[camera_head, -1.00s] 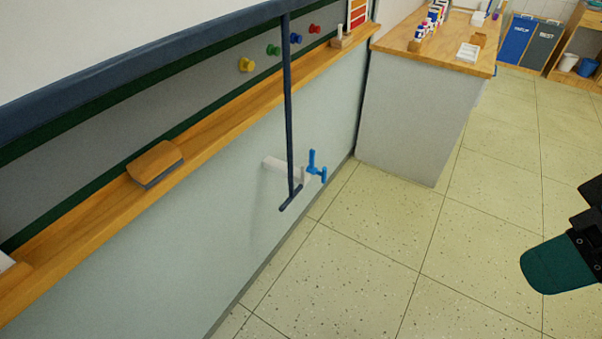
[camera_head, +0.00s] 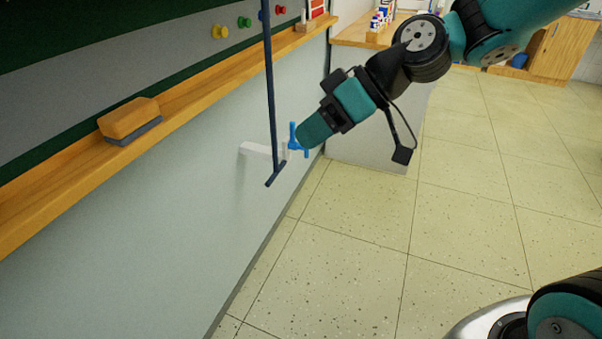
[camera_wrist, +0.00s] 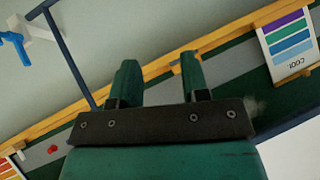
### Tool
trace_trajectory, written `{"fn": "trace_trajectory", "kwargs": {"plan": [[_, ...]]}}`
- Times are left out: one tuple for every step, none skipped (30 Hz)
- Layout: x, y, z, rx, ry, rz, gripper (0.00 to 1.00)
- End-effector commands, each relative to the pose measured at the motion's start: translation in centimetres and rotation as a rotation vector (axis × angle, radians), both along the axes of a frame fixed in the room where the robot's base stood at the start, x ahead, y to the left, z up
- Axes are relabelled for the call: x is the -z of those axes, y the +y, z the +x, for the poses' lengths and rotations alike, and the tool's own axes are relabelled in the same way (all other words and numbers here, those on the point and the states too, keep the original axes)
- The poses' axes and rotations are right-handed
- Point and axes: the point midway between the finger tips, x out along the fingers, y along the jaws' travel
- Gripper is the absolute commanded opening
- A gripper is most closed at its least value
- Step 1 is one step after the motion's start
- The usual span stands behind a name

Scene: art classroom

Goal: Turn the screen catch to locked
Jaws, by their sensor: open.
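The screen catch is a blue handle (camera_head: 292,136) at the end of a white bracket (camera_head: 255,150) on the grey wall panel below the ledge. Its long arm looks roughly upright in the head view, and its right side is partly hidden by my gripper (camera_head: 309,136). In the wrist view the blue handle (camera_wrist: 14,42) is at the upper left edge, outside the fingers. My gripper (camera_wrist: 158,75) is open and empty, with its two green fingers apart. In the head view its tips appear right beside the handle; I cannot tell whether they touch.
A dark blue rod (camera_head: 270,90) hangs just left of the catch, with a short crossbar (camera_head: 276,174) at its foot. A wooden ledge (camera_head: 60,188) holds an eraser (camera_head: 130,120). A wooden-topped cabinet (camera_head: 360,130) stands behind my arm. The tiled floor (camera_head: 350,245) is clear.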

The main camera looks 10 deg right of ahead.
Motion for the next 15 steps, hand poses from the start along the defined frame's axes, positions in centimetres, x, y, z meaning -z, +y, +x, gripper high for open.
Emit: {"fn": "trace_trajectory", "kwargs": {"plan": [[5.4, -1.0, 3.0, 0.015, -0.054, 0.063, 0.42], [6.8, -1.6, 4.5, 0.021, -0.096, 0.099, 0.42], [8.8, -2.6, 6.6, 0.035, -0.156, 0.147, 0.42], [10.4, -3.4, 8.1, 0.049, -0.200, 0.181, 0.42], [11.9, -4.4, 9.5, 0.065, -0.248, 0.213, 0.42], [13.9, -5.8, 11.2, 0.093, -0.310, 0.251, 0.42], [15.3, -6.9, 12.4, 0.116, -0.355, 0.278, 0.42], [16.7, -8.1, 13.5, 0.140, -0.399, 0.301, 0.42], [18.5, -9.7, 14.8, 0.175, -0.457, 0.326, 0.42], [19.7, -10.9, 15.7, 0.200, -0.497, 0.342, 0.42], [20.8, -12.0, 16.4, 0.226, -0.535, 0.356, 0.42], [22.2, -13.4, 17.2, 0.258, -0.580, 0.370, 0.42], [23.0, -14.4, 17.6, 0.281, -0.611, 0.379, 0.42], [23.8, -15.3, 18.0, 0.302, -0.637, 0.385, 0.42], [24.6, -16.3, 18.4, 0.327, -0.668, 0.391, 0.42]]}}
